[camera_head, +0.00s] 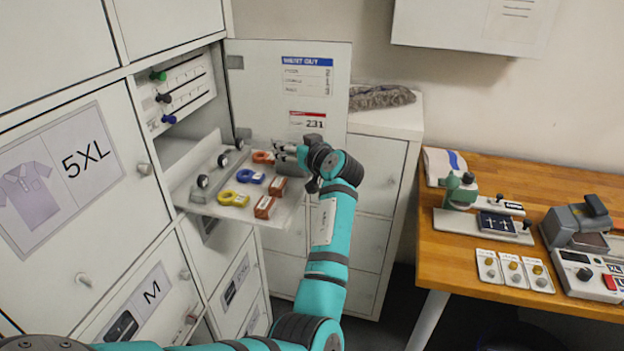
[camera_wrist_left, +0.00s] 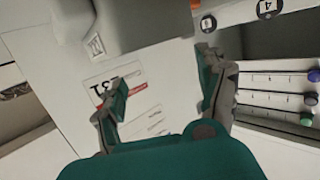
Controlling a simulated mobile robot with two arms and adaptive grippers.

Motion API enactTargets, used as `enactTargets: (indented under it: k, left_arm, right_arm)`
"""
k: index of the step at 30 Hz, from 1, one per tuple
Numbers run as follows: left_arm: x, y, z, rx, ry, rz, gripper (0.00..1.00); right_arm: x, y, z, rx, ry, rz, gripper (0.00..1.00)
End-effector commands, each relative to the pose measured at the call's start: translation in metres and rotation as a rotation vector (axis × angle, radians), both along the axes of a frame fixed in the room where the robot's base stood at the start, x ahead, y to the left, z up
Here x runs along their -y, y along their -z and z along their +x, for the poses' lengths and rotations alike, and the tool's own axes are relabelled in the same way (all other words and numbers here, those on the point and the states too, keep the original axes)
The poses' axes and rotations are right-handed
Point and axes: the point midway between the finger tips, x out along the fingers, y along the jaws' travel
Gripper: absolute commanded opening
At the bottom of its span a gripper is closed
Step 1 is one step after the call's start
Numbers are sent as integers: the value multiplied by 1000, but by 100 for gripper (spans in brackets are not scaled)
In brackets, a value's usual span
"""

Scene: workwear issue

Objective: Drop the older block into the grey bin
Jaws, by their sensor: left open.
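Two small red-brown blocks with pale labels, one farther back (camera_head: 278,185) and one nearer (camera_head: 264,207), lie on a pulled-out pale tray (camera_head: 213,211) in the open locker. Their labels are too small to read, so I cannot tell which is older. My left gripper (camera_head: 283,152) is open above the tray's back right side, beyond the blocks. In the left wrist view its fingers (camera_wrist_left: 165,90) are apart with nothing between them, and no block is recognisable. I cannot make out a grey bin for certain. My right gripper is not in view.
The tray also holds a yellow ring pair (camera_head: 233,198), a blue one (camera_head: 249,177) and an orange one (camera_head: 263,157). The open locker door (camera_head: 270,90) stands behind my gripper. A wooden bench (camera_head: 455,255) with devices is at right.

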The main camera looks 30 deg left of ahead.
Motion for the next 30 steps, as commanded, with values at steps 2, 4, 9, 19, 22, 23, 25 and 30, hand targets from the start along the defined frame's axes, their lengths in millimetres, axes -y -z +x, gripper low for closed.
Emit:
enactTargets:
  k: [2,4,9,19,22,23,25,30]
  left_arm:
    - [0,0,0,0,0,0,73]
    - [0,0,0,0,0,0,73]
    - [0,-13,0,4,0,0,73]
    - [0,-76,0,5,0,0,73]
    - [0,-89,0,2,0,0,73]
    - [0,-92,0,2,0,1,73]
    - [0,-97,0,1,0,1,73]
    - [0,-100,0,0,0,0,73]
  right_arm:
    - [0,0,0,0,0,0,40]
    - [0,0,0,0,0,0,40]
    - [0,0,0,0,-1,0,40]
    - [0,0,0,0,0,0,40]
    - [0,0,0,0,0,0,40]
    - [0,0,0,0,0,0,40]
    - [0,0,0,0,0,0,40]
    - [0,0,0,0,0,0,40]
